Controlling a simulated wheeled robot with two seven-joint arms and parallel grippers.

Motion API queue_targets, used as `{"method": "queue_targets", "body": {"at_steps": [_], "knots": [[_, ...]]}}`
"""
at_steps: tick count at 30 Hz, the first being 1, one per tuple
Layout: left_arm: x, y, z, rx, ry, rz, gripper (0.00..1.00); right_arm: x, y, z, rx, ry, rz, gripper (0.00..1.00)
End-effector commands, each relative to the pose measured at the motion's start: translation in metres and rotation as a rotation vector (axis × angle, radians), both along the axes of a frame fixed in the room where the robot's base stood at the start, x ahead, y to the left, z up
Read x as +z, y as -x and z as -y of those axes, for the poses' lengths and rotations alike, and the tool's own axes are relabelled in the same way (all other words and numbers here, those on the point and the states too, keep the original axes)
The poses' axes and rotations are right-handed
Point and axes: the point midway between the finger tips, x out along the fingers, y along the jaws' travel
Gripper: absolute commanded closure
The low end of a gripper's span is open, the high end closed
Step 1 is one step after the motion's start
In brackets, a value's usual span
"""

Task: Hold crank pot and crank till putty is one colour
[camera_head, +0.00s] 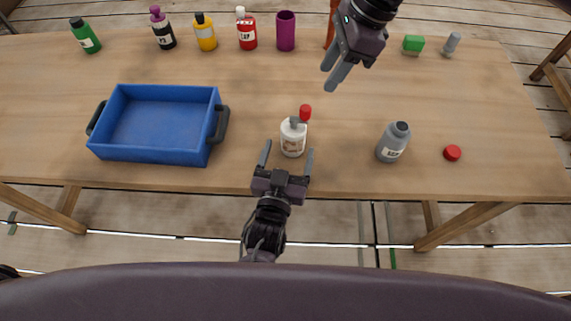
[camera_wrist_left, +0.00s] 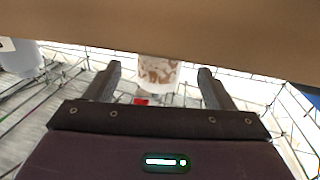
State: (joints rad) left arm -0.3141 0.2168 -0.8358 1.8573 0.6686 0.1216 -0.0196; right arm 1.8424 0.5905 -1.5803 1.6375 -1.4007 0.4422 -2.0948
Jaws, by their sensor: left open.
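The crank pot (camera_head: 293,142) is a small white pot with brown markings, standing upright near the table's front edge. Its grey crank on top carries a red knob (camera_head: 305,112). My left gripper (camera_head: 287,149) is open at the front edge, its fingers pointing at the pot with the pot's lower part between the fingertips. In the left wrist view the pot (camera_wrist_left: 158,72) shows between the open fingers, beyond them, with a red patch below it. My right gripper (camera_head: 326,78) is open and empty above the table, behind and right of the pot. The putty inside is too small to judge.
A blue tray (camera_head: 165,89) stands left of the pot. A grey bottle (camera_head: 393,142) and a red cap (camera_head: 452,153) are to its right. Several bottles, a purple cup (camera_head: 286,31) and a green block (camera_head: 413,44) line the back. The table between is mostly clear.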

Motion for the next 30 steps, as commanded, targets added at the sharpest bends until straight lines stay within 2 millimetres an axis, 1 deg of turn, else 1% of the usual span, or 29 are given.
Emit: {"method": "queue_targets", "body": {"at_steps": [1,3,6,9,12,19,20,30], "knots": [[0.001,-0.009,0.002,0.0,0.001,0.004,0.23,0.0,0.0,0.0,0.0,0.0,0.0,0.64],[0.001,-0.019,0.004,0.0,-0.001,0.003,0.23,0.0,0.0,0.0,0.0,0.0,0.0,0.64],[0.0,-0.03,0.006,0.0,-0.002,0.002,0.23,0.0,0.0,0.0,0.0,0.0,0.0,0.64],[0.001,-0.037,0.007,0.0,0.0,0.001,0.23,0.0,0.0,0.0,0.0,0.0,0.0,0.64],[0.0,-0.041,0.008,-0.001,-0.001,0.0,0.23,0.0,0.0,0.0,0.0,0.0,0.0,0.64],[0.0,-0.041,0.008,-0.001,-0.001,-0.001,0.23,0.0,0.0,0.0,0.0,0.0,0.0,0.64],[0.0,-0.041,0.008,-0.001,-0.001,-0.001,0.26,0.0,0.0,0.0,0.0,0.0,0.0,0.64],[0.0,-0.041,0.008,-0.002,-0.001,-0.001,0.7,0.0,0.0,0.0,0.0,0.0,0.0,0.64]]}}
